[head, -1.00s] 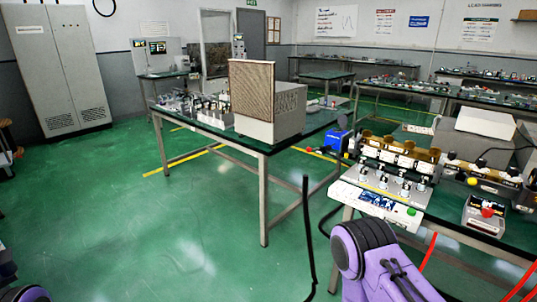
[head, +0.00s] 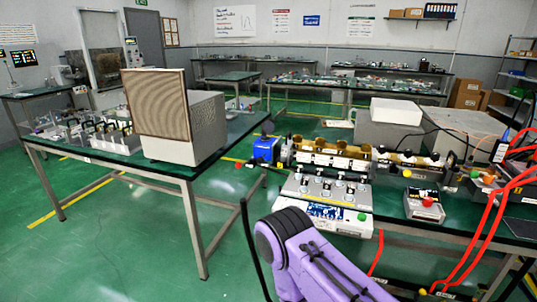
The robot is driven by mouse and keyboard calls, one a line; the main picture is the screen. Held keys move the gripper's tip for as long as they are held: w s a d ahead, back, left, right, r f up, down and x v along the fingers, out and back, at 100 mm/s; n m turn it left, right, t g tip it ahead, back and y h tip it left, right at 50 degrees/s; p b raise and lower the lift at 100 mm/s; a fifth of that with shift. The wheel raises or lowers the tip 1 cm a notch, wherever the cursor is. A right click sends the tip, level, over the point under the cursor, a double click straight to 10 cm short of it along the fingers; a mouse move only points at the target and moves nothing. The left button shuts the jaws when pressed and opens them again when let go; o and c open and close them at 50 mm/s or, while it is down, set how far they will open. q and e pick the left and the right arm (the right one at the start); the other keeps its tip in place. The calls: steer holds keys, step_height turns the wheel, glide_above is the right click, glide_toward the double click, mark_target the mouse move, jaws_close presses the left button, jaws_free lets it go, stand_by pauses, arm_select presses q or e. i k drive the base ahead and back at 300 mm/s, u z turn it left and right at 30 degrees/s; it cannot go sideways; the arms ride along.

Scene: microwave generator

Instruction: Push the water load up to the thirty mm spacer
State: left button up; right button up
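A blue block (head: 265,150) stands at the left end of the bench on the right; it may be the water load, but I cannot tell for sure. Beside it a row of brass-coloured waveguide parts (head: 352,151) runs to the right along the bench. I cannot pick out the thirty mm spacer among these small parts. A purple link of one of my arms fills the bottom middle, in front of the bench. Neither of my grippers shows in the head view.
A white panel with fittings (head: 325,203) lies at the bench's front edge. A small box with a red button (head: 424,206) stands right of it. Red hoses (head: 492,215) hang at the right. Another table (head: 200,182) bears a large mesh-fronted box (head: 157,105). Green floor is open at lower left.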

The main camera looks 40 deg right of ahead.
mark_target(268, 149)
steer(key=z, duration=0.55)
steer(key=i, duration=1.05)
steer(key=z, duration=0.7)
